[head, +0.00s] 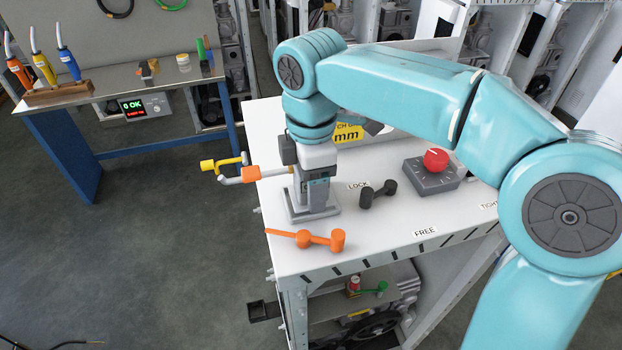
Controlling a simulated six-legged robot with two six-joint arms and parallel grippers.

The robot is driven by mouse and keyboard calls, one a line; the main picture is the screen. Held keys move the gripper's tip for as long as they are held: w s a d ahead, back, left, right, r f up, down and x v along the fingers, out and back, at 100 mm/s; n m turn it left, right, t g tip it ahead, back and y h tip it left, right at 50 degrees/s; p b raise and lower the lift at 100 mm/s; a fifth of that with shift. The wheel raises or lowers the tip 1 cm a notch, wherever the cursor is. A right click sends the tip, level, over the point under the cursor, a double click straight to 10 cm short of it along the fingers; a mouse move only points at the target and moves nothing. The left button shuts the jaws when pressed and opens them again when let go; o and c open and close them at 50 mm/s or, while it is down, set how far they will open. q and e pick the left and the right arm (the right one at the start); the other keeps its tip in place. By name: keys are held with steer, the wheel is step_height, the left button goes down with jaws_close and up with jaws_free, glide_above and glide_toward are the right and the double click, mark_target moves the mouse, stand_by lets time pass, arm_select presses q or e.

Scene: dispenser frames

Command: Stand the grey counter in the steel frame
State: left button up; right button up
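The steel frame (312,213) stands near the left end of the white bench, with a flat grey base and short uprights. A small grey body with a teal-edged face, which looks like the grey counter (318,184), is upright at the frame. My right gripper (315,176) points straight down over it, its fingers close around the grey body. The fingers and the grey body overlap in view, so I cannot tell whether the grip is closed, or whether the counter touches the base. My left gripper is not in view.
On the white bench (388,232) lie an orange lever (306,239), a dark handle (378,193) and a grey box with a red knob (433,170). An orange and yellow pipe (238,172) juts past the left edge. A blue-legged table (100,86) stands at far left.

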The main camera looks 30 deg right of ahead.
steer(key=shift+f, duration=0.15)
steer(key=shift+f+b, duration=0.4)
steer(key=shift+f, duration=0.05)
steer(key=o, duration=1.4)
steer(key=shift+r, duration=0.1)
steer(key=shift+c, duration=0.2)
step_height(320, 180, up, 16)
steer(key=p, duration=0.3)
steer(key=shift+r, duration=0.15)
steer(key=shift+s, duration=0.1)
